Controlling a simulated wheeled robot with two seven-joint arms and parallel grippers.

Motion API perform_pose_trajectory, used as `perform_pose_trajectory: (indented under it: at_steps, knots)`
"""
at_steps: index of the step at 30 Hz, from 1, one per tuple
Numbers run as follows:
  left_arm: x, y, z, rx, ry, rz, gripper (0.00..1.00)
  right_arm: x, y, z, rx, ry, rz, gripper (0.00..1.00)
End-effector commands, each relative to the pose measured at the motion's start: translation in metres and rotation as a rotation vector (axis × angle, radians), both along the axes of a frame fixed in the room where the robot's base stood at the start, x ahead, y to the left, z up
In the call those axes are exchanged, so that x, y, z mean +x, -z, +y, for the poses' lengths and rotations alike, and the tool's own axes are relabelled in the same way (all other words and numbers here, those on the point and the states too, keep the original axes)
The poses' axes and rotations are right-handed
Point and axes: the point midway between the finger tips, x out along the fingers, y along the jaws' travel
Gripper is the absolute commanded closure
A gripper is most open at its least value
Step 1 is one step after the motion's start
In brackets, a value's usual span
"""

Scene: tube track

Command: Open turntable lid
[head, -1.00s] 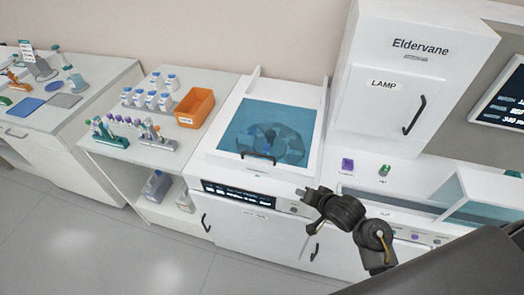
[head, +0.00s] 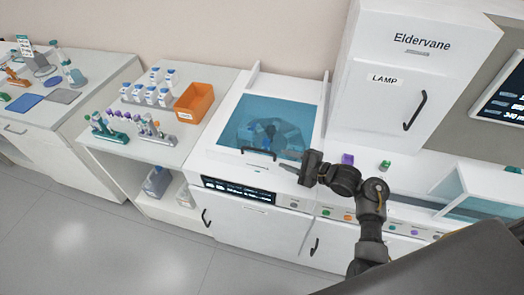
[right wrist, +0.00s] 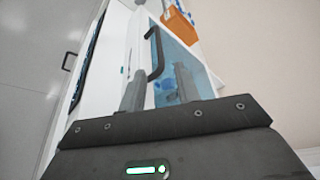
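The turntable lid (head: 270,112) is a see-through blue panel in a white frame and lies shut over a dark round turntable in the head view. Its dark bar handle (head: 258,154) is at the front edge; it also shows in the right wrist view as a handle (right wrist: 156,55) beyond the fingers. My right gripper (head: 284,167) is just right of the handle, apart from it. My left gripper is out of view.
A tall white cabinet marked LAMP (head: 412,85) rises right of the lid. An orange bin (head: 194,103) and tube racks stand on the left bench. Purple (head: 347,159) and green (head: 385,165) small items sit behind my right arm. A lit panel (head: 240,192) is below the lid.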

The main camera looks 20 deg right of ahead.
Motion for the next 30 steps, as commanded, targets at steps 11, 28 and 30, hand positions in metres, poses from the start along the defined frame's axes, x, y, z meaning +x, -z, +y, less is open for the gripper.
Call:
perform_pose_trajectory:
  at_steps: [11,28,30]
  knots:
    - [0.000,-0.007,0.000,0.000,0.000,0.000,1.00,0.046,0.011,0.038,0.003,-0.002,0.000,0.67]
    - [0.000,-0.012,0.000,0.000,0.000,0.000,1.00,0.081,0.023,0.065,-0.004,0.000,0.000,0.67]
    - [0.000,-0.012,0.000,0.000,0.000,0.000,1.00,0.081,0.023,0.065,-0.004,0.000,0.000,0.67]
